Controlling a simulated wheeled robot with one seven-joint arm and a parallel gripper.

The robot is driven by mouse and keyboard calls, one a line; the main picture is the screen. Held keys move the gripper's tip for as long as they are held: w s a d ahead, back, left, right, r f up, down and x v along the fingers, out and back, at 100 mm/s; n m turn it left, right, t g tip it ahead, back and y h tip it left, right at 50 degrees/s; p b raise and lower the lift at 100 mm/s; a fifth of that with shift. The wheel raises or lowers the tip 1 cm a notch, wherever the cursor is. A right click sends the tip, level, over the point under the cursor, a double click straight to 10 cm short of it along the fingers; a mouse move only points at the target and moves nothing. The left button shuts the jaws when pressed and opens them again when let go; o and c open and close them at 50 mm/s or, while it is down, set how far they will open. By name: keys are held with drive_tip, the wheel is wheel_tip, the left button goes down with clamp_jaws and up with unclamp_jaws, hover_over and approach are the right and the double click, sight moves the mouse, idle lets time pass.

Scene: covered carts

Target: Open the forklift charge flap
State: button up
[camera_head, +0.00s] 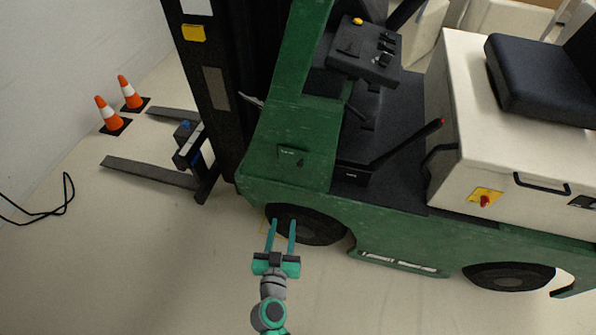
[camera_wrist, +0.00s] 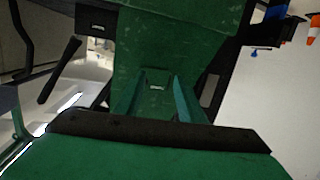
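The green forklift (camera_head: 385,215) stands across the head view. A small outlined green panel (camera_head: 287,167), which looks like the charge flap, is on its front side. It carries a small label and a dark spot, and looks closed and flush. My gripper (camera_head: 283,221) is open and empty, its two teal fingers pointing towards the forklift. In the head view it appears below the panel, in front of the front wheel. In the wrist view a small pale label (camera_wrist: 157,87) on green bodywork shows between the fingers (camera_wrist: 155,98). I cannot tell the remaining distance; no contact is visible.
The front wheel (camera_head: 318,229) and a low green step (camera_head: 400,264) are near the gripper. A black lever (camera_head: 408,145) rises from the footwell. Forks (camera_head: 150,171), two orange cones (camera_head: 109,114) and a black cable (camera_head: 62,200) lie left. Floor in front is clear.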

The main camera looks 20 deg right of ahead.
sight(299, 166)
drive_tip(key=w+d+r+m+h, duration=0.1)
drive_tip(key=w+d, duration=0.2)
drive_tip(key=w, duration=0.2)
drive_tip(key=w+d+r+h, duration=0.1)
drive_tip(key=w+d+r, duration=0.1)
drive_tip(key=w, duration=0.3)
drive_tip(key=w+d+r+m+h, duration=0.1)
drive_tip(key=w+d+r, duration=0.1)
drive_tip(key=w+d, duration=0.3)
drive_tip(key=shift+w+r+m, duration=0.2)
drive_tip(key=shift+r+m, duration=0.05)
drive_tip(key=shift+m, duration=0.05)
drive_tip(key=shift+a, duration=0.1)
clamp_jaws()
